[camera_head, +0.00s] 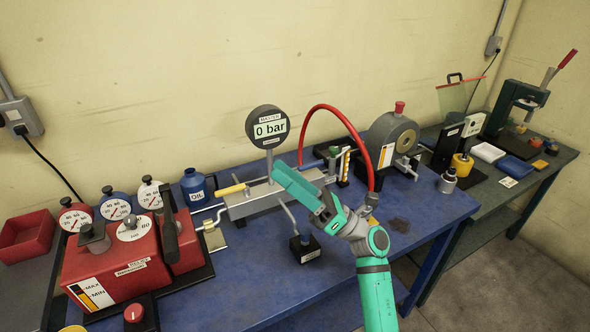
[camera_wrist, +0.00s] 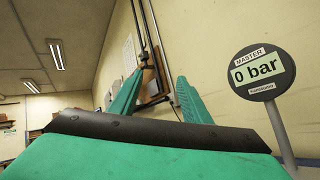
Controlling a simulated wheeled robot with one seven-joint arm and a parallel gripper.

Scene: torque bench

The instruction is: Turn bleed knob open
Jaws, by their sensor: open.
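I cannot tell for sure which knob is the bleed knob; the labels are too small to read. Candidates in the head view are a small black block with a blue top (camera_head: 305,243) below my gripper, a green-topped knob (camera_head: 334,151) behind it, and a red knob (camera_head: 133,313) at the front left. My gripper (camera_head: 292,185) is open and empty, above the grey manifold (camera_head: 248,202). Its teal fingers also show in the wrist view (camera_wrist: 158,98), pointing toward the wall. The master gauge (camera_head: 268,127) reads 0 bar; it also shows at right in the wrist view (camera_wrist: 259,76).
A red pump unit (camera_head: 112,268) with a black handle and several dials stand at left. A blue oil can (camera_head: 194,188) stands behind. A red hose (camera_head: 330,108) arches behind my arm. The blue bench (camera_head: 420,205) is fairly clear at front right.

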